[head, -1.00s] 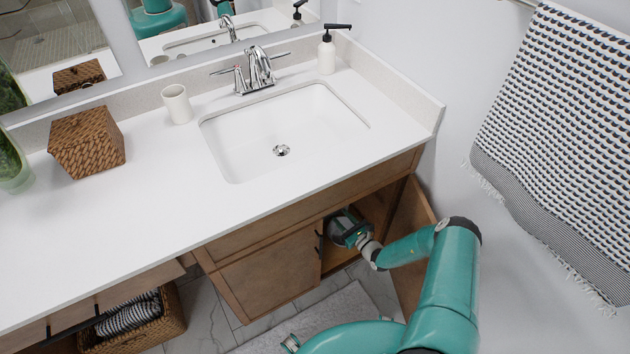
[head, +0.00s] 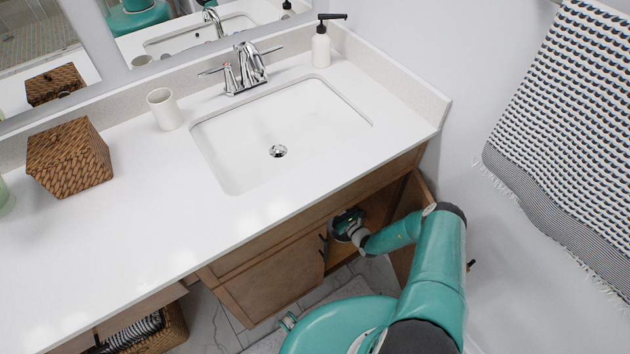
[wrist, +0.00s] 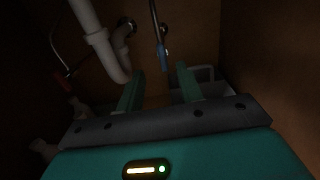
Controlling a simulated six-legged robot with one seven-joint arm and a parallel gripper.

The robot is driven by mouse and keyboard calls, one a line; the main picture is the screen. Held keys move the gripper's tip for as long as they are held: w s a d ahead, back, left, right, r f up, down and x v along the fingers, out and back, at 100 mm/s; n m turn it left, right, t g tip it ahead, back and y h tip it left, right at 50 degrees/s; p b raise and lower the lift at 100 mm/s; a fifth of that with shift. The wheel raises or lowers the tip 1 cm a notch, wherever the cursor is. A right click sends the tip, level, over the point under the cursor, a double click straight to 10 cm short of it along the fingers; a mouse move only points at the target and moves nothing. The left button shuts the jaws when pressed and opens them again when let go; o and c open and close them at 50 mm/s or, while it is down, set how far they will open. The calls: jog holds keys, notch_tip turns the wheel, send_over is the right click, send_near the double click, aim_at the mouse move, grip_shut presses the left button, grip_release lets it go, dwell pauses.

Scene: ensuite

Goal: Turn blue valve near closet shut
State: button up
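A blue valve (wrist: 164,55) shows in the dark wrist view, on a thin supply line at the back of the cabinet under the sink. My gripper (wrist: 158,80) is in front of and below it, with its two green fingers apart and nothing seen between them. The valve appears just beyond the fingertips; I cannot tell whether they touch it. In the head view my arm reaches through the open cabinet door, and the wrist end (head: 348,226) is partly inside the opening. The valve is hidden there.
A white drain pipe (wrist: 97,38) hangs left of the fingers. A red valve (wrist: 63,82) is farther left. A pale container (wrist: 200,78) stands at the right inside the cabinet. The open cabinet door (head: 404,243) is beside my arm, and the sink (head: 280,130) is above.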

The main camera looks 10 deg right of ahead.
jog(key=x, duration=1.3)
jog(key=shift+a, duration=0.1)
jog(key=shift+r, duration=0.1)
grip_shut()
